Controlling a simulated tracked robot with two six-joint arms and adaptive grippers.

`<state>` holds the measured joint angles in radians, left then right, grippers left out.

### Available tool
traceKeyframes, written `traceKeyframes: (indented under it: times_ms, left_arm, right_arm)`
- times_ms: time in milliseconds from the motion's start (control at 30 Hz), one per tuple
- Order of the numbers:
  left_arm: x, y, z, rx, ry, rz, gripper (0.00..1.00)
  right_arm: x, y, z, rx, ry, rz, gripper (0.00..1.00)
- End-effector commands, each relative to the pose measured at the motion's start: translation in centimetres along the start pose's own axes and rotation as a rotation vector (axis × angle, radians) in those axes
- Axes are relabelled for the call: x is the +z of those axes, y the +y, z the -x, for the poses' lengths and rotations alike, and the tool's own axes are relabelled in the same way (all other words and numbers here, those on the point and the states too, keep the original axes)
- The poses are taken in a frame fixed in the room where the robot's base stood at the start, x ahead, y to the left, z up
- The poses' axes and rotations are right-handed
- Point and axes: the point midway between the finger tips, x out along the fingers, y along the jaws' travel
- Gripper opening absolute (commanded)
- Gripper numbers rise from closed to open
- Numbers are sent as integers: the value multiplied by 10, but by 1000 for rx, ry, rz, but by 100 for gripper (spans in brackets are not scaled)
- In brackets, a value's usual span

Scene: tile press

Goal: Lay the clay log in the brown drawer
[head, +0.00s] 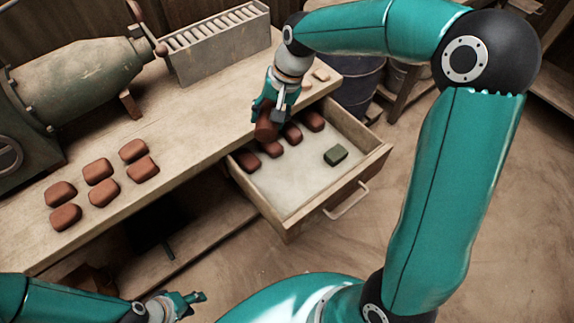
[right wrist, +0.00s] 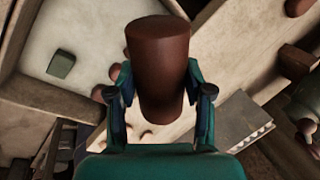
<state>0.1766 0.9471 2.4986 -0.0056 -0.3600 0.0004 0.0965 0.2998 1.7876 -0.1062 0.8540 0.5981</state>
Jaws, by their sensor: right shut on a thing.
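The clay log (head: 266,127) is a dark red-brown cylinder. My right gripper (head: 270,108) is shut on it and holds it over the back of the open brown drawer (head: 300,218), near the bench edge. In the right wrist view the log (right wrist: 158,60) stands out between the two fingers of the right gripper (right wrist: 158,98). The drawer has a pale floor. Several red-brown lumps (head: 313,120) lie along its back, and a green block (head: 335,155) lies toward its front right. My left gripper (head: 192,300) is low at the bottom left, away from the drawer; its finger gap is unclear.
The wooden bench (head: 190,130) holds several red-brown lumps (head: 98,170) at the left, a grey-green machine (head: 80,85) and a slotted grey rack (head: 215,45) at the back. A dark bucket (head: 350,85) stands behind the drawer. The drawer's middle floor is clear.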

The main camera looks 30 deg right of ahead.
Motion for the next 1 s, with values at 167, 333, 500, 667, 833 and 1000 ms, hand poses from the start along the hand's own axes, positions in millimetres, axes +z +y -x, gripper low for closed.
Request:
traceKeyframes:
  times_ms: [167,333,500,667,833,1000]
  left_arm:
    - [0,-25,-68,0,0,0,40]
    - [-1,-36,-101,0,0,0,40]
    - [-1,-42,-117,0,0,0,40]
    - [-1,-44,-123,0,1,0,40]
    - [-1,-48,-133,0,1,0,40]
    - [-1,-53,-146,0,1,0,40]
  right_arm:
    - [10,39,-23,-7,117,-335,0]
    - [19,64,-28,-6,197,-588,0]
    - [24,79,-29,-4,242,-737,0]
    - [26,87,-39,0,255,-786,0]
    - [26,98,-73,4,254,-790,0]
    - [26,113,-116,4,253,-788,0]
